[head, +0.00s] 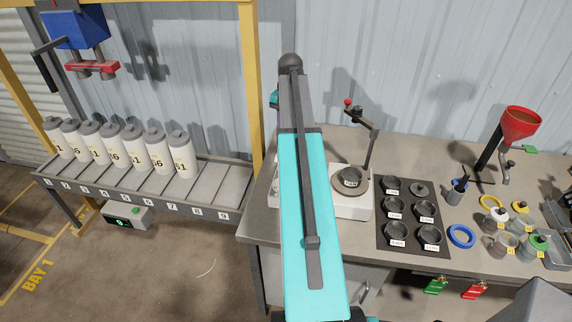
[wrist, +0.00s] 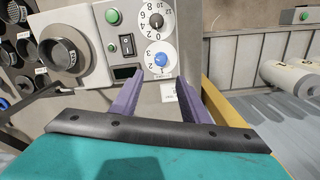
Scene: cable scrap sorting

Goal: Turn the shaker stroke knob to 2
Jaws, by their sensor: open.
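The stroke knob (wrist: 160,59) is a blue knob on a round white numbered dial in the wrist view, low on the shaker's pale front panel (wrist: 90,45). The number it points to is too small to read surely. My gripper (wrist: 161,78) has two purple fingers, spread apart and empty. Their tips lie just below the blue knob in the picture, one to each side; I cannot tell if they touch it. In the head view the shaker (head: 350,207) is a white box with a dark sieve on top, and my arm hides its left part and my gripper.
Above the blue knob is a black knob (wrist: 156,20) on a larger dial. A rocker switch (wrist: 127,44), green button (wrist: 113,17) and dark display (wrist: 124,72) sit left of them. A black tray (head: 408,240) of sieves stands right of the shaker; white bottles (head: 136,148) line a rack.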

